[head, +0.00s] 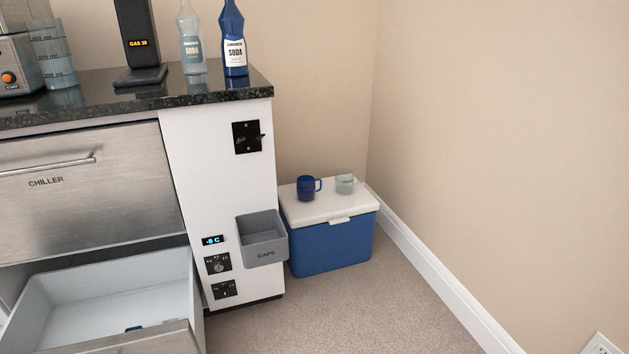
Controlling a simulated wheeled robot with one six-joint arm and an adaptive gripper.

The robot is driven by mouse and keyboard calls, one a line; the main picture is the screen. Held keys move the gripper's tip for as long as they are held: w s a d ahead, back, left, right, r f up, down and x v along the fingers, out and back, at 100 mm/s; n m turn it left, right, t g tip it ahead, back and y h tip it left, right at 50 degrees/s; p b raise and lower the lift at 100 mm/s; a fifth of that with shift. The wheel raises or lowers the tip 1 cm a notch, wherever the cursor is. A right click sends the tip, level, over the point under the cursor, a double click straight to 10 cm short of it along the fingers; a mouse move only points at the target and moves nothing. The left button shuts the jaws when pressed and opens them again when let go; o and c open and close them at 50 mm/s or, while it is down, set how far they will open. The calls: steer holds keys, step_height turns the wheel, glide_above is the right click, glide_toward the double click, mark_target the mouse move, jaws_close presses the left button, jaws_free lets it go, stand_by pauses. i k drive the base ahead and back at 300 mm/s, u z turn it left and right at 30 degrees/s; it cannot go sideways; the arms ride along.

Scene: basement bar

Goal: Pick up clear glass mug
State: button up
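A clear glass mug (345,183), faintly green, stands upright on the white lid of a blue cooler (330,248). A dark blue mug (306,188) stands upright to its left on the same lid, its handle facing right toward the clear mug. A small gap shows between the two. The clear mug's handle cannot be made out. My gripper is not in view.
The cooler stands on carpet in the corner, against the white cabinet and walls. A grey caps bin (263,238) sticks out at its left. An open drawer (100,292) juts out at lower left. The counter (200,91) holds soda bottles. Carpet in front is clear.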

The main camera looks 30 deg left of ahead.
mark_target(344, 180)
steer(key=u, duration=0.8)
steer(key=i, duration=0.75)
steer(key=u, duration=0.9)
steer(key=i, duration=0.55)
